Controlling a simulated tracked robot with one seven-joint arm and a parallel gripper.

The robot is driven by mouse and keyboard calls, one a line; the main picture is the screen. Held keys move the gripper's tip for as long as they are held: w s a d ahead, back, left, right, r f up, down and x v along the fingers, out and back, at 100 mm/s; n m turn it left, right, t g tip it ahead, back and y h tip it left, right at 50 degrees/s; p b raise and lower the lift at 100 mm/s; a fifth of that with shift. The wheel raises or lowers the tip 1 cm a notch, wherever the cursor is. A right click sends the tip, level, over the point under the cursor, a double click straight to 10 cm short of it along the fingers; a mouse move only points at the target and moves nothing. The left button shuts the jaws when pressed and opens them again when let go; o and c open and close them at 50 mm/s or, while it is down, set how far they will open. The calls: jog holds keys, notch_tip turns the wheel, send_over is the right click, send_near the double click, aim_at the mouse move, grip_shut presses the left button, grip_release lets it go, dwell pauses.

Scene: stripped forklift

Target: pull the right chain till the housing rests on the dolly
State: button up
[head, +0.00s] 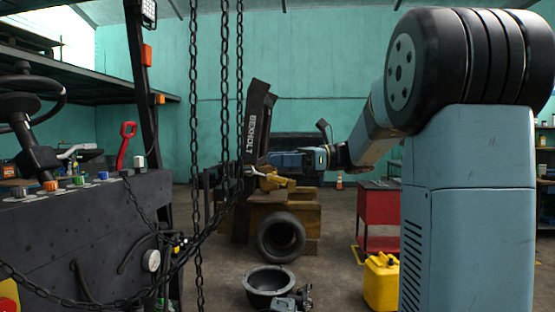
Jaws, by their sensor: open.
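Chains hang from above in the head view. One long chain (195,130) hangs at the left. Two more strands hang close together to its right, the nearer-left strand (225,90) and the rightmost strand (239,80). My gripper (259,172) is at the end of my arm, which reaches in from the right. It is open, just right of the rightmost strand; whether it touches the strand I cannot tell. A dark bowl-shaped part (268,282), possibly the housing, shows low in the middle. Its support is unclear, and I cannot make out a dolly.
A slack chain (110,303) sweeps across the black forklift body (75,235) at left. A black BEXHOLT upright (254,120), wooden blocks (300,207) and a tyre (281,237) stand behind the chains. A red cabinet (378,215) and yellow can (381,283) stand right.

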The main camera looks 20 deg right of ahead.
aim_at(240, 158)
jog(key=a, duration=0.3)
jog(key=w+a, duration=0.1)
jog(key=a, duration=0.5)
jog(key=shift+w+a+r, duration=0.15)
jog(key=shift+w+a, duration=0.2)
jog(key=shift+c, duration=0.3)
